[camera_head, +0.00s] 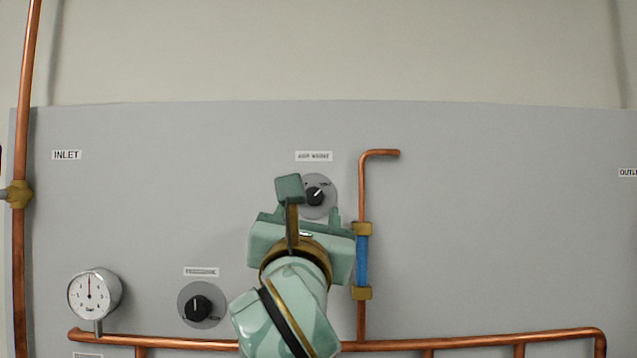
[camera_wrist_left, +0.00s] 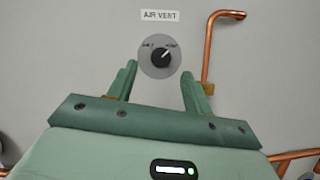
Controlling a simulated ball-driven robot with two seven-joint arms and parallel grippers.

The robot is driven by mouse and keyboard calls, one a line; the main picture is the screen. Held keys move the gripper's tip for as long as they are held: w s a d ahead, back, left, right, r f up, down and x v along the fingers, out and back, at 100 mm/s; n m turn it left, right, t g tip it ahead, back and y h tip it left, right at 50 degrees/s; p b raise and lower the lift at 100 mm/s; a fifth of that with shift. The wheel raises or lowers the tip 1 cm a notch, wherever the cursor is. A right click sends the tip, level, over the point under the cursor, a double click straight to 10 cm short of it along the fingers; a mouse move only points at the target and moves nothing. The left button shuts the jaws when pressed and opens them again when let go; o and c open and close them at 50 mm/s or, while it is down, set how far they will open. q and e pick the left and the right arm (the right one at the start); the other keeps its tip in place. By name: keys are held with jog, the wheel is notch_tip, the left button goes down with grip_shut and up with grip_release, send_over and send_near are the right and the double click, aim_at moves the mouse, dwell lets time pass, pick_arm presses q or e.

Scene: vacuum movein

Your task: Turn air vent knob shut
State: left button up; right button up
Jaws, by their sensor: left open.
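The air vent knob (camera_head: 315,196) is a black dial on a round grey plate, below a small white label on the grey panel. In the left wrist view the knob (camera_wrist_left: 161,60) sits under the AIR VENT label (camera_wrist_left: 160,15), its white mark pointing up and right. The small words on its plate are too blurred to read surely. My left gripper (camera_head: 312,203) is open in front of the panel, partly covering the plate. In the wrist view its green fingers (camera_wrist_left: 158,75) stand apart, tips just below and either side of the knob, with nothing between them. My right gripper is out of view.
A copper pipe (camera_head: 362,190) with a blue section (camera_head: 362,259) runs upright just right of my gripper. Another black knob (camera_head: 198,308) and a round gauge (camera_head: 92,294) are lower left. A horizontal copper pipe (camera_head: 470,341) crosses below. The panel's upper area is clear.

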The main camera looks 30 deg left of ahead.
aim_at(313, 199)
pick_arm(q)
jog(key=p+x, duration=0.1)
jog(key=x, duration=0.3)
jog(key=shift+w+a+r, duration=0.15)
jog(key=shift+w, duration=0.2)
jog(key=c, duration=1)
jog(key=shift+o, duration=0.2)
